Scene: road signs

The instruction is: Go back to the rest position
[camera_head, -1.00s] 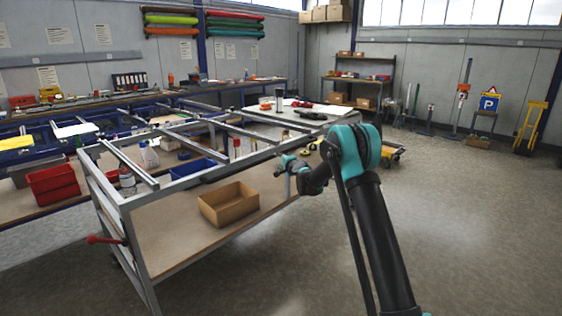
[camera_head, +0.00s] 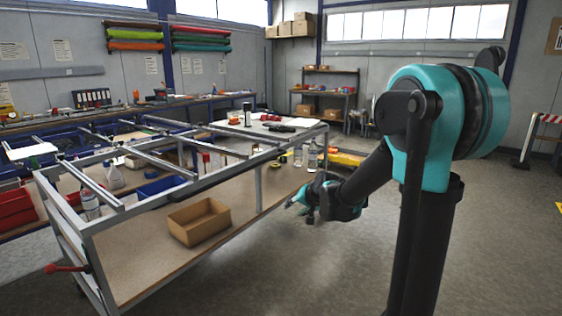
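My gripper (camera_head: 298,203) is at the end of my black and teal arm, near the middle of the view. It hangs over the open floor, just right of the metal frame table (camera_head: 125,213) in the picture. No object shows in it. It is small and dark here, so I cannot tell whether its fingers are open or shut. My arm is folded, with its large teal joint high at the right, hiding part of the back wall.
A cardboard box (camera_head: 199,221) sits on the frame table's lower shelf, with bottles (camera_head: 113,176) to its left. A shelf rack (camera_head: 327,97) stands at the back. A red and white barrier (camera_head: 540,135) stands at the far right. The floor (camera_head: 310,270) in front is clear.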

